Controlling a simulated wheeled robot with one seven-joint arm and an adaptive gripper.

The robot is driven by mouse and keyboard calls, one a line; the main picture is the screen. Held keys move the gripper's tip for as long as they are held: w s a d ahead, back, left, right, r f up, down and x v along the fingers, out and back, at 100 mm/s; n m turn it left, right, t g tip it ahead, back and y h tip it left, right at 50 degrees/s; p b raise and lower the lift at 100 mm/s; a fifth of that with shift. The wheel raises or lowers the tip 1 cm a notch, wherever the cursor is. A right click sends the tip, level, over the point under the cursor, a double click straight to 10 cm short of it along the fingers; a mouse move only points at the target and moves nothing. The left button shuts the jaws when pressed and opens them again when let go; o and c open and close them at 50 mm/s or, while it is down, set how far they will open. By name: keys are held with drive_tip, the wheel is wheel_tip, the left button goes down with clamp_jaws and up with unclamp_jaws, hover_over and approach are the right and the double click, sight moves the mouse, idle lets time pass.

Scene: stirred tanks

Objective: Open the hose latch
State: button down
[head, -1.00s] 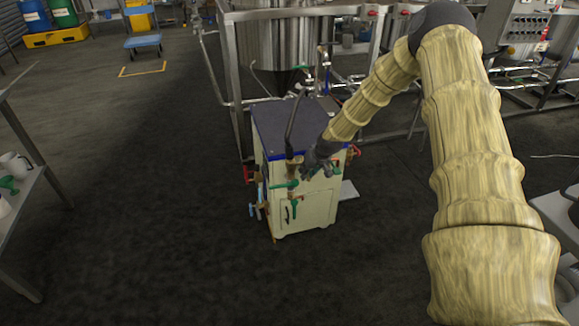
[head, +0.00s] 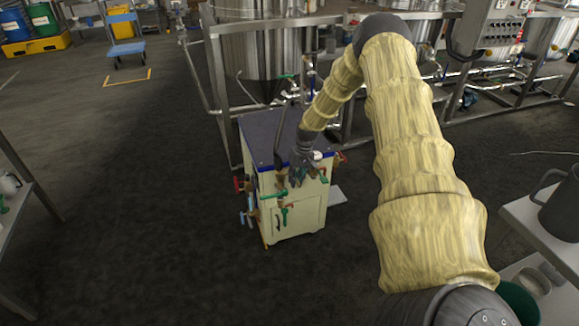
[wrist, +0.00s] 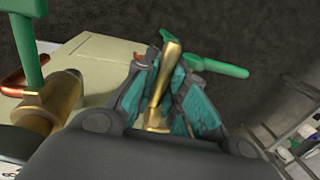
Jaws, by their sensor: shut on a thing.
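My gripper (wrist: 172,92) is shut on a brass lever (wrist: 165,85), which stands between its teal-padded fingers in the wrist view. The lever looks like the hose latch, but its base is hidden behind my gripper. In the head view, my gripper (head: 297,176) is at the upper front of a cream cabinet (head: 290,216) with a dark top. A green handle (wrist: 213,66) lies just beyond the fingertips. A brass fitting (wrist: 52,102) with an upright green handle (wrist: 28,45) is to the left, apart from the fingers.
Red-handled valves (head: 239,184) stick out from the cabinet's left side. A steel tank (head: 262,50) and pipe frame stand behind it. A table with a grey mug (head: 562,205) is at the right, a shelf (head: 25,185) at the left. The floor between is clear.

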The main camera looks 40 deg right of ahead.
drive_tip(key=shift+w+d, duration=0.15)
drive_tip(key=c, duration=1.7)
unclamp_jaws()
drive_tip(key=shift+s+d+r, duration=0.15)
drive_tip(key=shift+d+r, duration=0.25)
drive_tip(key=shift+r, duration=1.55)
drive_tip(key=shift+s+d+r, duration=0.15)
drive_tip(key=shift+d+r, duration=0.2)
drive_tip(key=shift+r, duration=1.55)
drive_tip(key=shift+s+d+r, duration=0.15)
drive_tip(key=shift+d+r, duration=0.25)
drive_tip(key=shift+r, duration=1.55)
